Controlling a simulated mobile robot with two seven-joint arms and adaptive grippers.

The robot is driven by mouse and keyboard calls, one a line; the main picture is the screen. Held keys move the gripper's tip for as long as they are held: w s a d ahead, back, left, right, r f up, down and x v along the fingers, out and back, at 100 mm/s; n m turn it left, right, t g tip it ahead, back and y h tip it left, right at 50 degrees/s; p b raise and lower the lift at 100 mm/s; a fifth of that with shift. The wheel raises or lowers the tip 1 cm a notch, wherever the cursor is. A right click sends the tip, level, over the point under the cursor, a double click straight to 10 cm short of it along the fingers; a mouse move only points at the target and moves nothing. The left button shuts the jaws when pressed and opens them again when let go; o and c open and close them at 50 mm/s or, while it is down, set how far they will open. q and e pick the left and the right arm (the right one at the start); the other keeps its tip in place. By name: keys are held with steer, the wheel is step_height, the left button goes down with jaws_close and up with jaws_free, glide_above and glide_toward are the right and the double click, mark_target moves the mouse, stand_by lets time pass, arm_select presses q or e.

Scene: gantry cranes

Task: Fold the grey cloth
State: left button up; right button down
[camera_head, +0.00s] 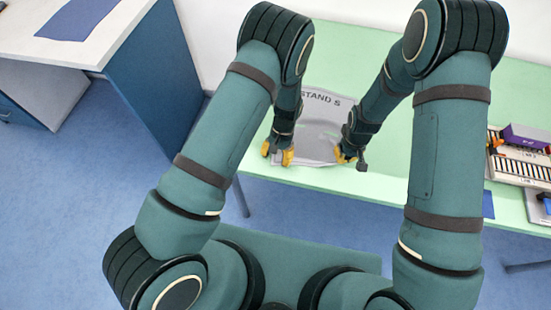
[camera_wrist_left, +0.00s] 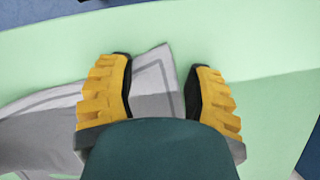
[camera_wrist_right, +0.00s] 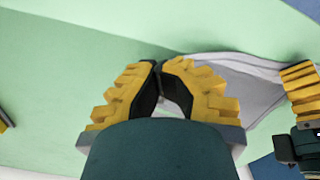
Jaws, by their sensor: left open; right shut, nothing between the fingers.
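The grey cloth (camera_head: 314,146) lies on the pale green table between my two grippers, with dark lettering near its far edge. My left gripper (camera_head: 278,155) is open over the cloth's near left corner. In the left wrist view, a cloth corner (camera_wrist_left: 153,78) shows between the open fingers (camera_wrist_left: 160,85). My right gripper (camera_head: 347,157) is at the cloth's near right side. In the right wrist view its fingertips (camera_wrist_right: 160,65) meet with nothing between them, and the cloth (camera_wrist_right: 240,75) lies beside them. My arms hide parts of the cloth's sides.
The green table (camera_head: 400,190) has bare room right of the cloth. A rack with a purple box (camera_head: 526,136) stands at the table's right end. A white-topped desk (camera_head: 75,50) with a blue sheet (camera_head: 78,18) is at far left. Blue floor lies between.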

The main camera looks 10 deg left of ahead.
arm_select(q)
jaws_close()
stand_by(1.3)
steer(key=shift+r, duration=2.5)
